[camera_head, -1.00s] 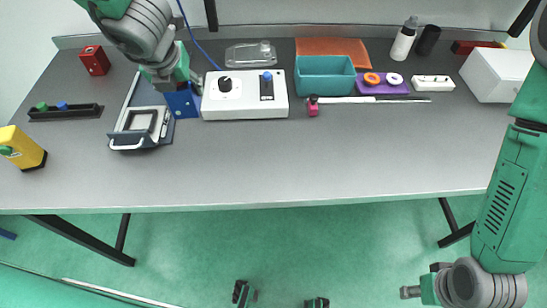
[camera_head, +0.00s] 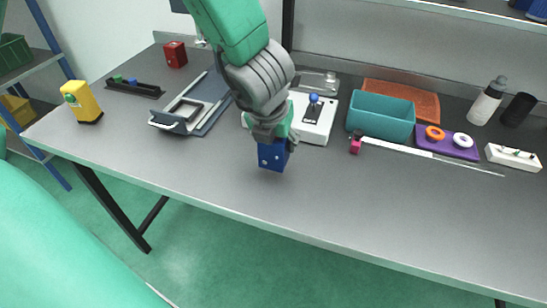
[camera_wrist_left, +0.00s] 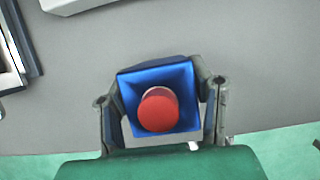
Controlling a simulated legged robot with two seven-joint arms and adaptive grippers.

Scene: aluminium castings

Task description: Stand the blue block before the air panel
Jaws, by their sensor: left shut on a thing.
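The blue block (camera_head: 271,156) is in my left gripper (camera_head: 275,142), in front of the air panel and apart from it in the picture. In the left wrist view, the block (camera_wrist_left: 129,91) sits between the two fingers and shows a round red top. The air panel (camera_head: 318,130) is a white box with a blue-knobbed lever; my left arm hides its left part. I cannot tell whether the block's underside touches the table. My right gripper is out of view.
A dark tray with a grey frame (camera_head: 203,115) lies left of the arm. A teal bin (camera_head: 381,118), a pink-ended rod (camera_head: 355,146) and a purple holder (camera_head: 447,143) stand to the right. The table (camera_head: 370,205) is clear toward the front edge.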

